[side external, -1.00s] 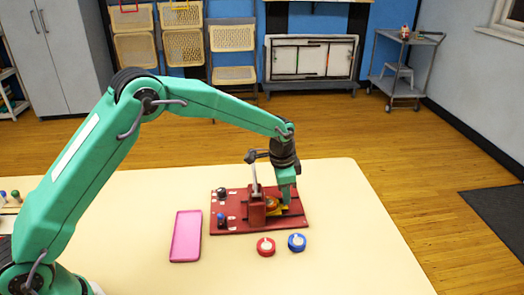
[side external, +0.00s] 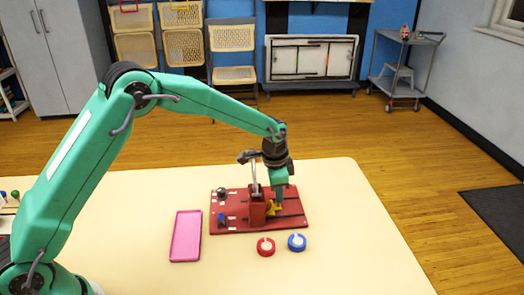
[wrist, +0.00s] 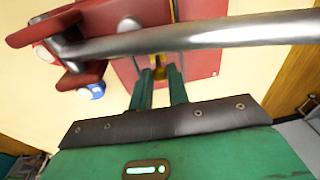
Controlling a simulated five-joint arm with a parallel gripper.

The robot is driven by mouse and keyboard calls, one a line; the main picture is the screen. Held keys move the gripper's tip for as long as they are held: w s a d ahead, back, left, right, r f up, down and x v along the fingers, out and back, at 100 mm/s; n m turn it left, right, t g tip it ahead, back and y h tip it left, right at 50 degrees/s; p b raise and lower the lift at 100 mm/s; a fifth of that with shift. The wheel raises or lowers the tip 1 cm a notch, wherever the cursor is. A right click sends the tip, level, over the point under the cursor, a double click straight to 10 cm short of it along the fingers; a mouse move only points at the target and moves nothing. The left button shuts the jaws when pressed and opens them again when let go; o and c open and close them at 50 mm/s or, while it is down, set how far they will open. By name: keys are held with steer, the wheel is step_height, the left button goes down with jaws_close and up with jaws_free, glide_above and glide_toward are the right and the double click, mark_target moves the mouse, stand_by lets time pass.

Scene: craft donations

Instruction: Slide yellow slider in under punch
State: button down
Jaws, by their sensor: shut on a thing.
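The yellow slider (side external: 271,209) sits on the red base board (side external: 235,227), close against the right side of the red punch block (side external: 257,212). The punch's metal lever (side external: 254,178) stands up from the block. My gripper (side external: 279,205) points down at the right of the punch, shut on the slider's yellow handle. In the wrist view, yellow (wrist: 159,72) shows between my two fingers, and the silver lever (wrist: 210,34) crosses in front. The slider's left end is hidden by the block.
A pink tray (side external: 186,236) lies left of the board. A red round piece (side external: 265,247) and a blue round piece (side external: 297,242) lie at its front. A dark knob (side external: 222,193) and a blue piece (side external: 221,219) are on the board's left. The right of the table is clear.

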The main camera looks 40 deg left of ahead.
steer(key=shift+s+a, duration=0.7)
steer(key=shift+a, duration=0.05)
steer(key=c, duration=1.4)
jaws_free()
steer(key=shift+c, duration=0.2)
step_height(320, 180, up, 8)
steer(key=shift+f, duration=0.25)
